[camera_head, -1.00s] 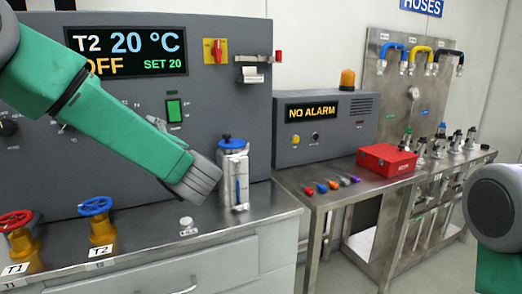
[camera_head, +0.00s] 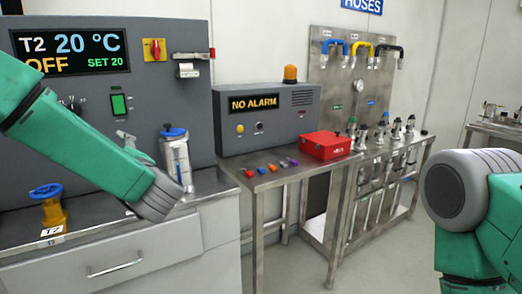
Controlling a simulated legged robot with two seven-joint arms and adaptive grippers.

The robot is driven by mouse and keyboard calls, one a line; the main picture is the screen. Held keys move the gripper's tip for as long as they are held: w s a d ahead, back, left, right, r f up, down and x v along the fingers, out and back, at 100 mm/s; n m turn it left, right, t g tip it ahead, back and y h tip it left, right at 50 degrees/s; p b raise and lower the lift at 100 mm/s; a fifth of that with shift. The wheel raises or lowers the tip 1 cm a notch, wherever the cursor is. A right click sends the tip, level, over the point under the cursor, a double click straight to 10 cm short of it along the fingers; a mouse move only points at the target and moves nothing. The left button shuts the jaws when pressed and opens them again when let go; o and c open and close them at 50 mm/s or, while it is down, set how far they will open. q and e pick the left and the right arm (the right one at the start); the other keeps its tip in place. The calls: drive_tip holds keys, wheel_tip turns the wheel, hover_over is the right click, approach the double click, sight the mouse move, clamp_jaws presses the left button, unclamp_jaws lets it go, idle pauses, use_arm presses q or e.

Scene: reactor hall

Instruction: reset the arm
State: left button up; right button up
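My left arm (camera_head: 85,150) comes in from the left as green links and ends in view at a grey rounded joint (camera_head: 158,196), in front of the counter. My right arm (camera_head: 470,240) is at the right edge, with a large grey round joint (camera_head: 455,190) and green links. Neither gripper shows in this view, so I cannot see whether they are open, shut or holding anything. A small grey-green shape (camera_head: 133,142) shows just behind my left arm; I cannot tell what it is.
A silver canister with a blue cap (camera_head: 174,132) stands on the counter near my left arm. A blue valve wheel (camera_head: 46,191) is at left. The side table holds a red case (camera_head: 324,146), a NO ALARM box (camera_head: 265,122) and small coloured items. Floor at centre right is clear.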

use_arm(q)
drive_tip(key=s+d+f+m+h, duration=0.2)
drive_tip(key=s+f+m+h, duration=0.15)
drive_tip(key=f, duration=0.55)
drive_tip(key=s+d+f+m+g+h, duration=0.1)
drive_tip(key=s+d+f+m+h, duration=0.25)
drive_tip(key=f, duration=0.65)
drive_tip(key=s+d+f+m+h, duration=0.1)
drive_tip(key=d+f+m+h, duration=0.1)
drive_tip(key=f+m+h, duration=0.5)
drive_tip(key=s+f+m+g, duration=0.3)
drive_tip(key=s+f+g, duration=0.2)
drive_tip(key=s+f, duration=0.95)
drive_tip(key=s+a+f+m+g, duration=0.1)
drive_tip(key=s+f+g, duration=0.1)
drive_tip(key=s, duration=0.7)
drive_tip(key=s+a+f+m+g, duration=0.1)
drive_tip(key=s+g, duration=0.3)
drive_tip(key=s, duration=0.6)
drive_tip(key=shift+s+f+m+g, duration=0.3)
drive_tip(key=shift+f+m, duration=0.2)
drive_tip(key=shift+m, duration=0.2)
drive_tip(key=shift+w+d, duration=0.1)
